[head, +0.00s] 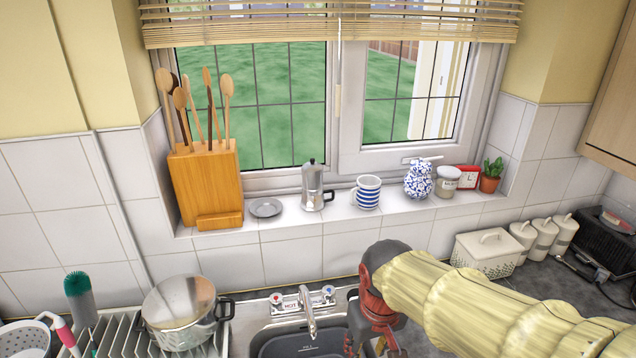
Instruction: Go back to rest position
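My gripper (372,340), red and black, hangs downward at the bottom of the head view, at the right side of the sink (262,312). My arm in a cream sleeve reaches in from the lower right. The fingertips are cut off by the lower picture edge, so I cannot see whether they are apart or together. I see nothing held in the visible part of the gripper. A dark grey basin (300,345) sits in the sink, partly out of view.
The tap (308,312) stands just left of my gripper. A lidded pot (180,312) sits on the drying rack (118,335) at left. A white bread bin (487,252) and several canisters (543,240) stand at right. The windowsill holds a moka pot (314,188) and a striped mug (367,192).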

